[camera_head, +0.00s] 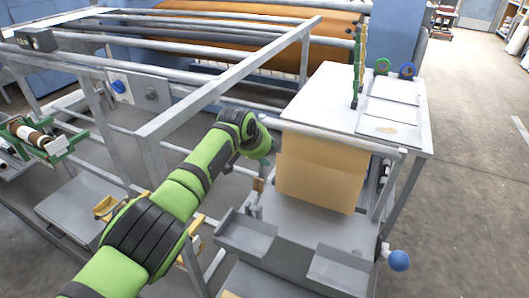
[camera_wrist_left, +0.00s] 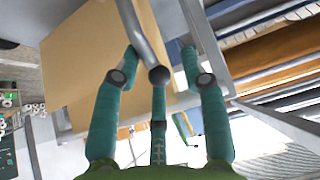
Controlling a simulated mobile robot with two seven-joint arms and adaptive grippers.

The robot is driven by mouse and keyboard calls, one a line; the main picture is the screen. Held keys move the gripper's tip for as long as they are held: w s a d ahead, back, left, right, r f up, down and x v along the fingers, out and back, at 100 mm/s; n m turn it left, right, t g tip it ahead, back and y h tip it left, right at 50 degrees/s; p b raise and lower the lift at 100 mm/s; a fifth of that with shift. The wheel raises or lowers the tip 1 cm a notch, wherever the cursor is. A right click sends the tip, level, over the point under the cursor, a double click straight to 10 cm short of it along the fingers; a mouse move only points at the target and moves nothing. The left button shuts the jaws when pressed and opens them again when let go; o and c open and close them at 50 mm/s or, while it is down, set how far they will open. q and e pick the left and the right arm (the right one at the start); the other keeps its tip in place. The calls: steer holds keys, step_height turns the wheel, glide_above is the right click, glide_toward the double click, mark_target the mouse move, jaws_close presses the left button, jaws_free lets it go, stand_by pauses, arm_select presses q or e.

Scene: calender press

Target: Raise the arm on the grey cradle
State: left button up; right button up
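A grey bar, which looks like the arm of the grey cradle, runs level across the top of a tan panel in the head view (camera_head: 335,137). In the left wrist view the bar (camera_wrist_left: 143,40) comes in from the top and ends in a round tip between my fingers. My left gripper (camera_head: 264,148) is at the bar's left end. It also shows in the left wrist view (camera_wrist_left: 158,75), its teal fingers spread on both sides of the bar, not closed on it. Contact is hard to tell. The cradle's grey trays (camera_head: 246,234) sit below. My right gripper is not in view.
The tan panel (camera_head: 320,175) hangs just beneath the bar. A white-topped table (camera_head: 325,95) stands behind it. A grey rail frame (camera_head: 220,85) rises close to my left arm. A blue ball knob (camera_head: 399,260) sticks out at lower right. Open floor lies at right.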

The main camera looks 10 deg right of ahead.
arm_select(q)
steer(key=shift+s+a, duration=0.1)
steer(key=v, duration=1.2)
